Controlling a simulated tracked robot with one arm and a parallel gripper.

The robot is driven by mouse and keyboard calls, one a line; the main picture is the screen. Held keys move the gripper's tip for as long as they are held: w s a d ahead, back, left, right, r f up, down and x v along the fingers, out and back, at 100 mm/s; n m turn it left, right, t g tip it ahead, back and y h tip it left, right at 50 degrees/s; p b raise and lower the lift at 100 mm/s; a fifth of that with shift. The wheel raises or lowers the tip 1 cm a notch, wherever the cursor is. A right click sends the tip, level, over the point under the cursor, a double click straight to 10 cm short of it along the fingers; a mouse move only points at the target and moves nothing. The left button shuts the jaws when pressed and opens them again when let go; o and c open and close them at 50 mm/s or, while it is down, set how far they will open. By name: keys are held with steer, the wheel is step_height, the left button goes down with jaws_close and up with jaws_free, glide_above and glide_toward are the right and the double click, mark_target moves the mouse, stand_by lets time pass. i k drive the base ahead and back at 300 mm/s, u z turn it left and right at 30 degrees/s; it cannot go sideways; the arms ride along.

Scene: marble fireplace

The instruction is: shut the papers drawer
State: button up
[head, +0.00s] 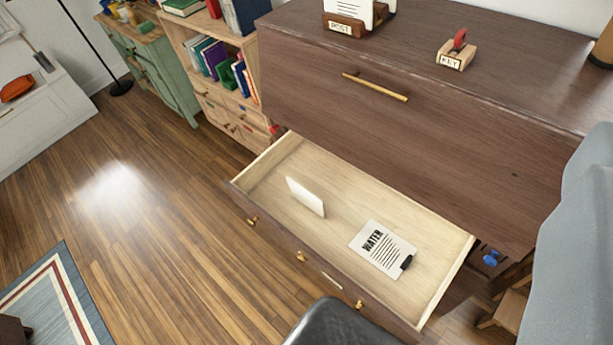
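The papers drawer (452,282) is pulled well out of the dark wooden cabinet (440,125), below its upper front. Its inside is pale wood. A sheet headed WATER (378,250) with a black clip lies flat in it, and a blank white card (306,197) stands tilted further left. The drawer's dark front (280,247) carries small brass knobs (301,256) and a pale label strip (331,282). No fingers of my gripper show in the frame, so I cannot see its state.
A dark rounded shape (335,325) hides part of the drawer front at the bottom. A grey-blue shape (578,245) fills the right edge. A wooden stool-like piece (505,308) stands at lower right. Open wood floor (150,220) lies left of the drawer, with a rug (60,305) beyond.

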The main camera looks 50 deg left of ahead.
mark_target(351, 197)
steer(key=u, duration=0.45)
steer(key=k, duration=1.05)
steer(key=u, duration=0.2)
steer(key=i, duration=0.6)
steer(key=u, duration=0.15)
